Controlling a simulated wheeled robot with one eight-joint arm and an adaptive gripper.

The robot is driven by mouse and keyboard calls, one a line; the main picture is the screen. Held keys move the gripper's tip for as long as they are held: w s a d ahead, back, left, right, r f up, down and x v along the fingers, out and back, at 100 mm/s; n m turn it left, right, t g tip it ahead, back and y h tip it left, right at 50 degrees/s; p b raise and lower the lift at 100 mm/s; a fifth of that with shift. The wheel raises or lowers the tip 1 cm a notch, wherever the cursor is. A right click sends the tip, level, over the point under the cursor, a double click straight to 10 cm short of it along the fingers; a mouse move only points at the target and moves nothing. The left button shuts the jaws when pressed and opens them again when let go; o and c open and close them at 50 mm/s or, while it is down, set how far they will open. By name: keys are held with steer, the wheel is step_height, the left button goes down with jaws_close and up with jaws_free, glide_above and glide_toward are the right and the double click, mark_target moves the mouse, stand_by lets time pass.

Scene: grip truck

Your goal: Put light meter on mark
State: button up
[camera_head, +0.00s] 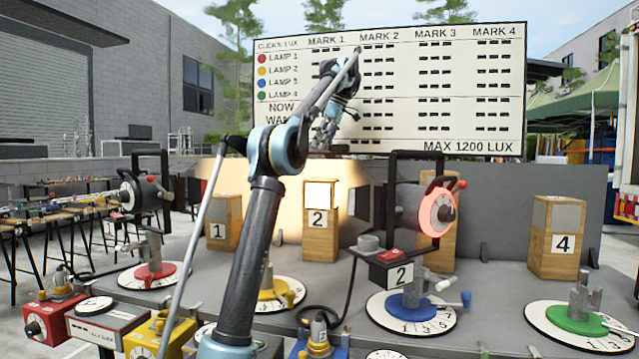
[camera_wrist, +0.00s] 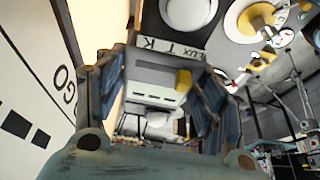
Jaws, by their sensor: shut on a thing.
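The light meter (camera_wrist: 155,74) is a grey device with a white dome, "LUX" lettering and a yellow button. It sits between the fingers of my gripper (camera_wrist: 152,90) in the wrist view, and the gripper is shut on it. In the head view my gripper (camera_head: 327,128) hangs above the back of the table, in front of the board; the meter is hard to make out there. Wooden mark blocks 1 (camera_head: 219,210), 2 (camera_head: 320,245) and 4 (camera_head: 556,265) stand on the table. Block 2 has a brightly lit upper face. Another block (camera_head: 447,258) is partly hidden behind a lamp.
A lamp on a blue-based stand (camera_head: 405,307) glows red-orange at right. A red-based lamp (camera_head: 155,274) stands left, with yellow (camera_head: 278,290) and green (camera_head: 580,318) dial stands. Coloured control boxes line the front. The lux board (camera_head: 440,100) rises behind a low grey wall.

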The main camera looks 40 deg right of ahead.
steer(key=shift+w+a, duration=0.2)
steer(key=shift+a, duration=0.05)
steer(key=shift+f, duration=5)
steer(key=o, duration=1.4)
steer(key=shift+f, duration=0.1)
steer(key=v, duration=1.1)
steer(key=shift+d+r, duration=0.1)
steer(key=shift+r, duration=0.1)
steer(key=shift+s+r, duration=0.15)
steer(key=shift+r, duration=0.15)
